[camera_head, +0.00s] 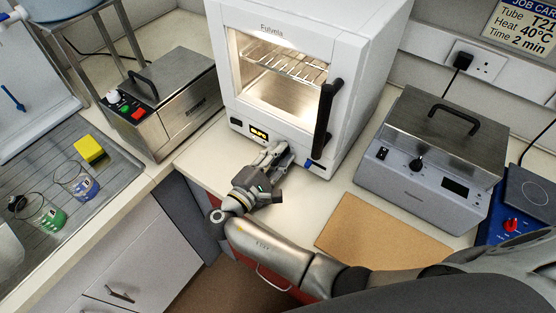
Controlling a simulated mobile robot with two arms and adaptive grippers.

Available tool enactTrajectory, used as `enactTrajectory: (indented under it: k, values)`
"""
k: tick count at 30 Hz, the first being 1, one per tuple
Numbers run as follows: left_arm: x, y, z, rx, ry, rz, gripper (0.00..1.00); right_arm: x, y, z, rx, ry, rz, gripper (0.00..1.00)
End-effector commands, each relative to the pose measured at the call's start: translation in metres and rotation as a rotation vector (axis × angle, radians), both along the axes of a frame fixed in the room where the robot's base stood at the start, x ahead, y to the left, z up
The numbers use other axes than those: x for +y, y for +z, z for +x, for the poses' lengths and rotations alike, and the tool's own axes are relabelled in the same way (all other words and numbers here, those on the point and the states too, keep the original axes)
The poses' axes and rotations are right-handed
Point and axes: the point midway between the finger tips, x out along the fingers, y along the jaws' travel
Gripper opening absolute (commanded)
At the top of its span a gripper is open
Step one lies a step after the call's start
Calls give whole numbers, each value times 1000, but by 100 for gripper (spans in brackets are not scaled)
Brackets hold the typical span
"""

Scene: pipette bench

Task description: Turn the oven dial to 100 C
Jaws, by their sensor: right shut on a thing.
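The oven (265,27) is a white box with a lit window, wire racks inside and a black vertical door handle (325,118). Its lower front panel carries a small amber display (259,133). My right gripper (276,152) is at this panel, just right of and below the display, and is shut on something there. The oven dial is hidden behind the fingers, so its setting cannot be seen. The display digits are too small to read. My left gripper is not in view.
A steel bath with a black handle (455,112) stands right of the oven, and another steel unit (185,100) stands left. A brown board (375,237) lies on the front worktop. Beakers and a yellow sponge (89,149) are on the draining board at left.

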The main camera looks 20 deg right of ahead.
Motion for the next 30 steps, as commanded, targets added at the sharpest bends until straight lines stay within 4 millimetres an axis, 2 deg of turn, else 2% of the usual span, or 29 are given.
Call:
enactTrajectory:
  k: [1,3,15,21,30]
  values:
    - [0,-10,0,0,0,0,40,-1,-2,1,-44,-1,28,0]
    - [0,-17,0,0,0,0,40,-1,-3,1,-96,-1,68,0]
    - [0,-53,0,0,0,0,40,-1,-1,1,-339,-2,256,0]
    - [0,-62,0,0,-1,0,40,-1,0,1,-407,-1,309,0]
    - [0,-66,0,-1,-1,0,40,-1,2,1,-445,0,340,0]
